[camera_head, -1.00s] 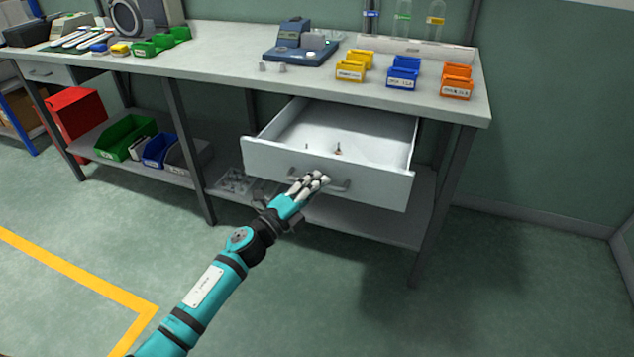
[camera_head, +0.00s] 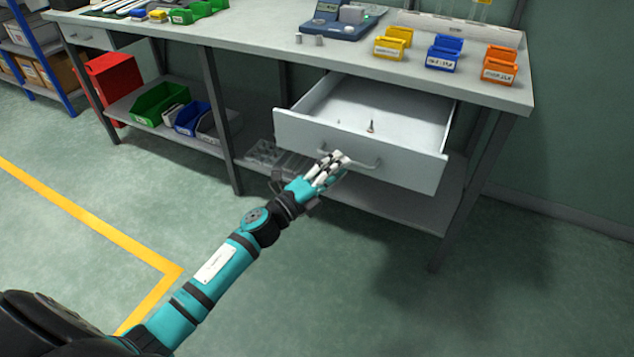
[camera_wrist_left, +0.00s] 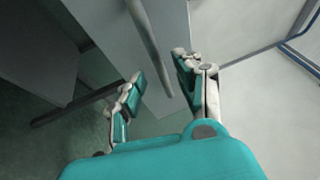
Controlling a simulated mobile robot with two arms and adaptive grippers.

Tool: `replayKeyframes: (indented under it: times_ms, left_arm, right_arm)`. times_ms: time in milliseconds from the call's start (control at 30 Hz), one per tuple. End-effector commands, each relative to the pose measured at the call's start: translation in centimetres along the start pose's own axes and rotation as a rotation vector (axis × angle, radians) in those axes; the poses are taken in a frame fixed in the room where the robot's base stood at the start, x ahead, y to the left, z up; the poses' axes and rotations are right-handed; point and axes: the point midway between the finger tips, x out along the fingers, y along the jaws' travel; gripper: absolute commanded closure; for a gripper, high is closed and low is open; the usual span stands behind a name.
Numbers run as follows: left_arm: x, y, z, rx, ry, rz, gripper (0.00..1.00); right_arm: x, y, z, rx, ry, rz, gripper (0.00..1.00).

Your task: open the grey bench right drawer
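The grey bench's right drawer (camera_head: 405,168) stands pulled out in the head view, its white inside showing. Its bar handle (camera_head: 365,165) is on the front panel. My left gripper (camera_head: 328,165) is at the left end of this handle. In the left wrist view the two fingers (camera_wrist_left: 160,82) are spread apart, with the handle bar (camera_wrist_left: 150,45) running through the gap between them. I cannot tell whether a finger touches the bar. My right gripper is in neither view.
A few small upright items (camera_head: 371,127) are inside the drawer. The bench top (camera_head: 270,32) carries yellow, blue and orange bins and a blue device (camera_head: 342,20). A lower shelf (camera_head: 415,210) lies under the drawer. The floor in front (camera_head: 370,290) is clear.

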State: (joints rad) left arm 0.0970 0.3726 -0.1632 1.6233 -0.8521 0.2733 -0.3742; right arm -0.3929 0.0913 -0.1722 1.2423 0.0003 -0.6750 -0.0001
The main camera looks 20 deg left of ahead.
Motion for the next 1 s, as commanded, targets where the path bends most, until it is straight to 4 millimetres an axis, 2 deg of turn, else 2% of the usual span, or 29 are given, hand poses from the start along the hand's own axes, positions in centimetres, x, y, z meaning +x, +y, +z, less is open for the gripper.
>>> replayKeyframes:
  times_ms: [33,200,400,600,1000]
  left_arm:
    - [-1.3,0.2,0.0,0.001,-0.001,0.005,0.66]
    - [-5.0,0.2,0.0,0.001,-0.002,0.005,0.66]
    - [-7.9,0.1,0.0,0.001,-0.001,0.004,0.66]
    - [-8.8,0.0,0.0,0.003,-0.001,0.001,0.66]
    - [-8.8,0.0,0.0,0.002,-0.001,0.001,0.66]
  right_arm:
    - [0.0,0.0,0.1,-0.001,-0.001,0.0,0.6]
    - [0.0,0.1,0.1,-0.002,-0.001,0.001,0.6]
    - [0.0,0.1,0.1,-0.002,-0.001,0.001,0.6]
    - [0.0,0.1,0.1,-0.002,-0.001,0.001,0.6]
    - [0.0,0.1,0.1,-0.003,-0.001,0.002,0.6]
